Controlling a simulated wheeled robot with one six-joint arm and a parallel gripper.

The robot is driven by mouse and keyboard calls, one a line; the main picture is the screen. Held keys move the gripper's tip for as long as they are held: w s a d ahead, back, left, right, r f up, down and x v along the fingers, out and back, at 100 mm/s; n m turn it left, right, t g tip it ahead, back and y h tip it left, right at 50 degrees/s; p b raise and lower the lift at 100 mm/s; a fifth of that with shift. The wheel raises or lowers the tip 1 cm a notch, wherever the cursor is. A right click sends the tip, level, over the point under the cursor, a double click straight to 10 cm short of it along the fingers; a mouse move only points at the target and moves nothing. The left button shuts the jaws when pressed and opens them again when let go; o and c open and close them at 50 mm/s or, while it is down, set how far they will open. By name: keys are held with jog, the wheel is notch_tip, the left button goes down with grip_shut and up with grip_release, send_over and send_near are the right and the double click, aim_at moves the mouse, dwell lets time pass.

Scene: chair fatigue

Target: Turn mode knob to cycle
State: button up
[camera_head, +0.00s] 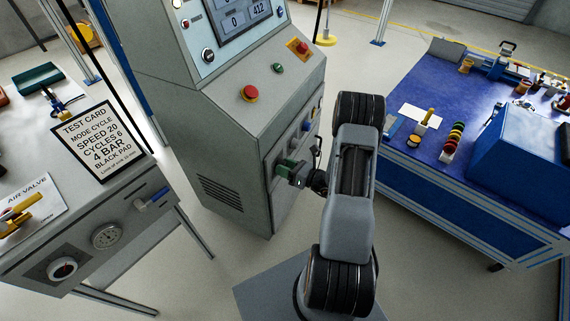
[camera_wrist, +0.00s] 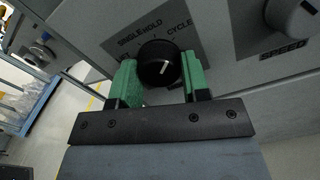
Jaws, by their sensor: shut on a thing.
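The mode knob (camera_wrist: 159,64) is a round black knob on a dark label plate on the machine's front panel. Its white mark points up and slightly right in the wrist view. The words SINGLE, HOLD and CYCLE run along the plate above it, with CYCLE at the right; a word at the left is partly hidden. My gripper (camera_wrist: 161,80) has green fingers on the left and right sides of the knob and is shut on it. In the head view my gripper (camera_head: 291,171) is at the cabinet's front face, and the mode knob is hidden there.
A grey speed knob (camera_wrist: 292,17) is to the right on the same panel. The cabinet (camera_head: 225,130) has a red emergency button (camera_head: 250,93) above. A test card (camera_head: 91,140) reading MODE CYCLE lies on the left bench. A blue workbench (camera_head: 440,180) stands at the right.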

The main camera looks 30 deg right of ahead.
jog(key=shift+m+p, duration=0.5)
jog(key=shift+m, duration=0.5)
jog(key=o, duration=0.9)
jog(key=shift+s, duration=0.1)
jog(key=p+v, duration=0.1)
jog(key=v, duration=1.2)
jog(key=shift+s+d, duration=0.2)
jog(key=shift+s, duration=0.1)
